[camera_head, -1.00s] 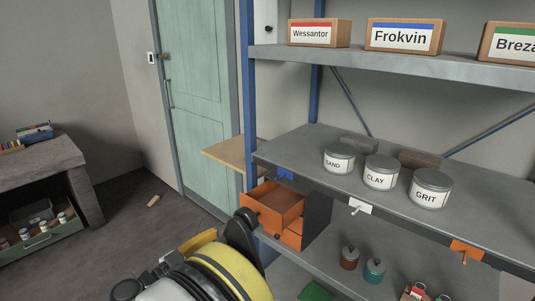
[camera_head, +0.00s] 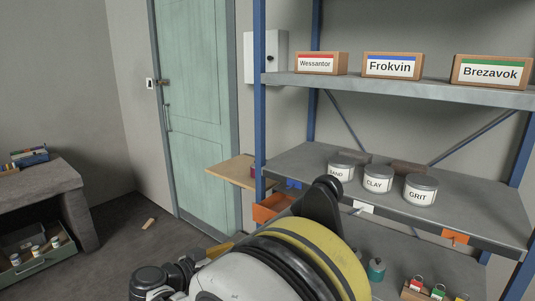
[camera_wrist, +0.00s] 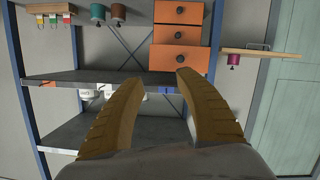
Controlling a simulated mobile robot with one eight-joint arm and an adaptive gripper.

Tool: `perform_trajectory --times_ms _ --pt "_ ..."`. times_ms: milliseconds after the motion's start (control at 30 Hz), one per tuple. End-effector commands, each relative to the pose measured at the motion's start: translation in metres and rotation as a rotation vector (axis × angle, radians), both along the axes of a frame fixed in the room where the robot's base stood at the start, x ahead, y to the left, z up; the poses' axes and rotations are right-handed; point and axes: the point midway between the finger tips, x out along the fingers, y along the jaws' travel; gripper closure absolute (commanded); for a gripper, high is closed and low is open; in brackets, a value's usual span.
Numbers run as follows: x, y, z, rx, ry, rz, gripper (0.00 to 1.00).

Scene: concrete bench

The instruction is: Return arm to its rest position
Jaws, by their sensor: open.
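My gripper (camera_wrist: 158,80) shows in the wrist view with its two yellow-brown fingers spread apart and nothing between them. The fingers are in front of the metal rack, apart from it. The wrist picture is upside down. My arm, with its yellow band, covers the lower middle of the head view. The gripper's fingertips cannot be made out there.
The blue-posted rack holds labelled boxes (camera_head: 393,66) above and SAND, CLAY and GRIT tins (camera_head: 378,180) below. An orange drawer (camera_head: 272,207) stands pulled out, partly behind my arm. A wooden side shelf (camera_head: 232,172) juts near the green door (camera_head: 197,110). Floor at left is mostly clear.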

Motion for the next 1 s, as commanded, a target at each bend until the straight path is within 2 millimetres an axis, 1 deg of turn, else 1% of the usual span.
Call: perform_trajectory --times_ms 33,67,167,200,267,300,367,400,467,500,567,600,667,700,800,900,1000 --pt "0.002 -0.018 0.006 0.002 0.043 -0.005 0.59" --pt "0.002 -0.027 0.010 0.004 0.074 -0.002 0.59" --pt "0.001 -0.066 0.020 0.017 0.191 0.010 0.59" --pt "-0.003 -0.085 0.025 0.027 0.245 0.018 0.59" --pt "-0.011 -0.114 0.031 0.047 0.331 0.038 0.59" --pt "-0.019 -0.133 0.035 0.064 0.386 0.054 0.59" --pt "-0.034 -0.160 0.039 0.094 0.460 0.084 0.59" --pt "-0.045 -0.176 0.040 0.116 0.504 0.107 0.59" --pt "-0.065 -0.198 0.042 0.150 0.562 0.145 0.59" --pt "-0.079 -0.211 0.043 0.174 0.594 0.172 0.59" --pt "-0.100 -0.228 0.043 0.212 0.632 0.215 0.59" --pt "-0.116 -0.237 0.042 0.239 0.652 0.245 0.59" --pt "-0.139 -0.249 0.041 0.277 0.671 0.291 0.59" --pt "-0.154 -0.255 0.039 0.301 0.678 0.322 0.59" --pt "-0.189 -0.265 0.034 0.357 0.674 0.397 0.59" --pt "-0.215 -0.269 0.029 0.396 0.650 0.458 0.59" --pt "-0.232 -0.269 0.024 0.420 0.623 0.500 0.59"
